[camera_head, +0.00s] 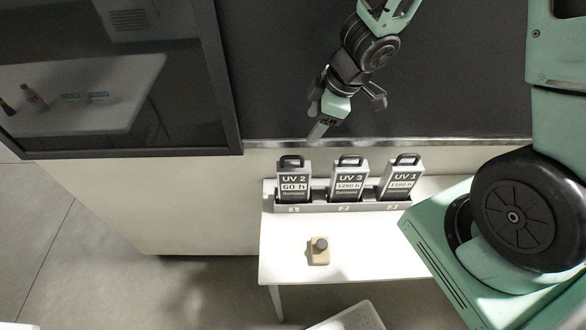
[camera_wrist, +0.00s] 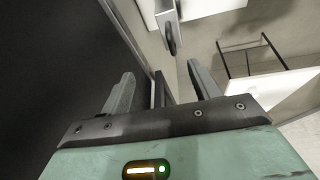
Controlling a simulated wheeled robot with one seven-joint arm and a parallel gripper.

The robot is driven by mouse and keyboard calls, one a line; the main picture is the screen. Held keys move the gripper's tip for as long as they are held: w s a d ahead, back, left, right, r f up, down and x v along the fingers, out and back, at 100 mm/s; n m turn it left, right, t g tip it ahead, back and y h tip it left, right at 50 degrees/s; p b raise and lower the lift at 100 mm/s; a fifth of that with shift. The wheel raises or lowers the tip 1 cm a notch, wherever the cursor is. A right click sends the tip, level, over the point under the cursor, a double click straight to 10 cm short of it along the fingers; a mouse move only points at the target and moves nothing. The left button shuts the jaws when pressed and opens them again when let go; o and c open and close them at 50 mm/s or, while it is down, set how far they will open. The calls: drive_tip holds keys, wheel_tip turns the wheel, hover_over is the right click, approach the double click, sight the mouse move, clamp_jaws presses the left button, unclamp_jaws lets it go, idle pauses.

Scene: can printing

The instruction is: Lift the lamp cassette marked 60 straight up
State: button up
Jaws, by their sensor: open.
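The lamp cassette marked "UV 2" and "60 h" (camera_head: 294,186) stands upright in the leftmost slot of a grey rack (camera_head: 318,208), its black handle on top. Beside it in the rack are the UV 3 cassette (camera_head: 348,186), marked 1250 h, and the UV 1 cassette (camera_head: 400,184). My gripper (camera_head: 347,115) is open and empty, beyond and above the rack, apart from the cassettes. In the wrist view my open gripper (camera_wrist: 157,85) shows a grey part with a dark handle (camera_wrist: 168,25) ahead; I cannot tell which cassette it is.
The rack stands on a white table (camera_head: 285,250). A small wooden block with a dark knob (camera_head: 319,251) lies in front of it. A dark-framed glass panel (camera_head: 110,90) stands at the left. The table front is otherwise clear. A pale tray (camera_head: 350,318) is below.

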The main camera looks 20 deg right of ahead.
sight(294, 166)
drive_tip(key=shift+n+g+y, duration=0.3)
drive_tip(key=shift+n+g, duration=0.2)
drive_tip(key=shift+g, duration=0.1)
drive_tip(key=b+x, duration=0.3)
drive_tip(key=x, duration=0.2)
drive_tip(key=b+x, duration=0.3)
drive_tip(key=x, duration=0.3)
drive_tip(key=s+d+b+x, duration=0.1)
drive_tip(key=b+x, duration=0.3)
drive_tip(key=x, duration=0.1)
drive_tip(key=shift+a+f, duration=0.15)
drive_tip(key=shift+f, duration=0.35)
drive_tip(key=shift+c, duration=0.3)
drive_tip(key=shift+r, duration=0.1)
clamp_jaws()
